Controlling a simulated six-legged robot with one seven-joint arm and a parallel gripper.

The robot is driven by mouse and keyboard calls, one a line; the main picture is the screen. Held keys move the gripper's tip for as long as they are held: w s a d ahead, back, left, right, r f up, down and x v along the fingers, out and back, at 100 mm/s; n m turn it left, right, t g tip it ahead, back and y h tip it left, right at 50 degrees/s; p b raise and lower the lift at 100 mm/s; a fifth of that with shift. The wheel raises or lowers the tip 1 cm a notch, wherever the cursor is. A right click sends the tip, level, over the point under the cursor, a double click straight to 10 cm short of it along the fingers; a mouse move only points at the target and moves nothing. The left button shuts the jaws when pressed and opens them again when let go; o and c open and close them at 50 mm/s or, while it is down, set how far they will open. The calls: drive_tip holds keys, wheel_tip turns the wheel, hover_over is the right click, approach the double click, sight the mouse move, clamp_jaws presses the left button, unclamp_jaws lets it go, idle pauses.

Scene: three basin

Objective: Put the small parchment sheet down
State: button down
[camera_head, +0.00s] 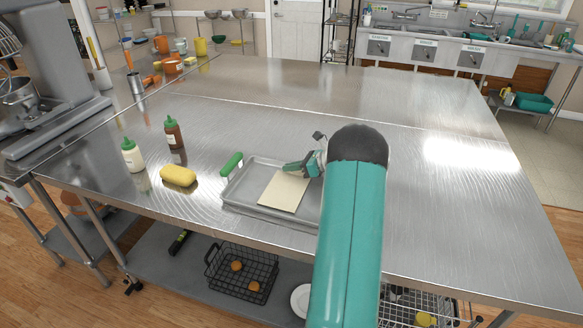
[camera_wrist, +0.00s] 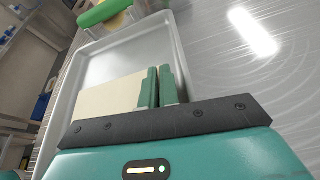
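The small parchment sheet (camera_head: 284,190) is a flat beige square in the head view, at or just above the floor of a grey metal tray (camera_head: 239,201). I cannot tell whether it rests fully on the tray. My gripper (camera_head: 291,168) is low over the tray, at the sheet's far right edge. In the wrist view, the two green fingers (camera_wrist: 159,87) are close together, and the sheet (camera_wrist: 105,98) extends left from them. They look shut on the sheet's edge; the contact itself is partly hidden.
The tray stands on a large steel table (camera_head: 420,186). A green-handled tool (camera_head: 231,163) is at its left corner. A yellow sponge (camera_head: 178,175) and two bottles with green caps (camera_head: 132,155) (camera_head: 174,132) stand farther left. The table is clear behind and right.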

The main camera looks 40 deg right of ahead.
drive_tip(key=shift+f, duration=0.1)
drive_tip(key=c, duration=1.9)
unclamp_jaws()
drive_tip(key=shift+c, duration=0.2)
